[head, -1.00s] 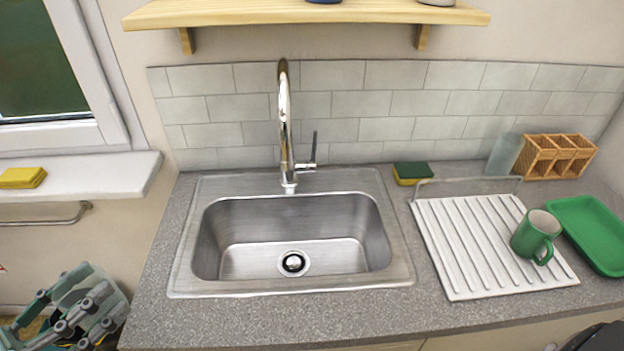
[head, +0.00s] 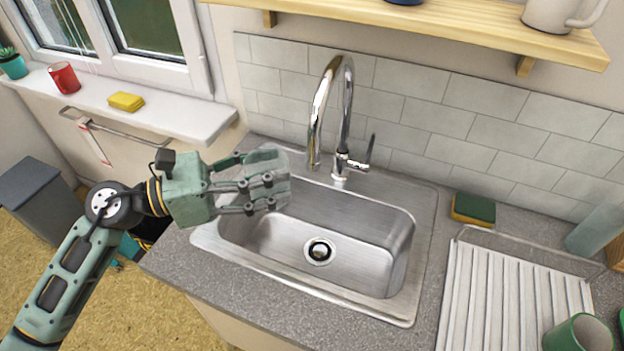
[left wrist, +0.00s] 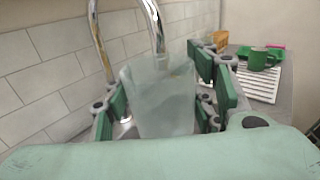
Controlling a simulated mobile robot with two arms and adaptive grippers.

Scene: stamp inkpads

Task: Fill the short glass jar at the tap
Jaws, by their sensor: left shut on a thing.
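My left gripper (head: 262,190) is shut on the short glass jar (left wrist: 165,100), a frosted, see-through jar that stands roughly upright between the green finger pads in the left wrist view. In the head view the fingers partly hide it. The gripper holds it over the left side of the sink (head: 385,265), just left of the chrome tap (head: 340,110). In the left wrist view the spout end (left wrist: 158,42) shows at the jar's rim; I cannot tell whether it is over or behind the opening. No water stream is visible. My right gripper is not in view.
The tap's lever (head: 370,150) is on its right side. A sponge (head: 473,209), a white drying rack (head: 505,300), a green mug (head: 578,334) and another glass (head: 595,230) stand to the right. A red cup (head: 64,77) and yellow sponge (head: 126,101) sit on the sill.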

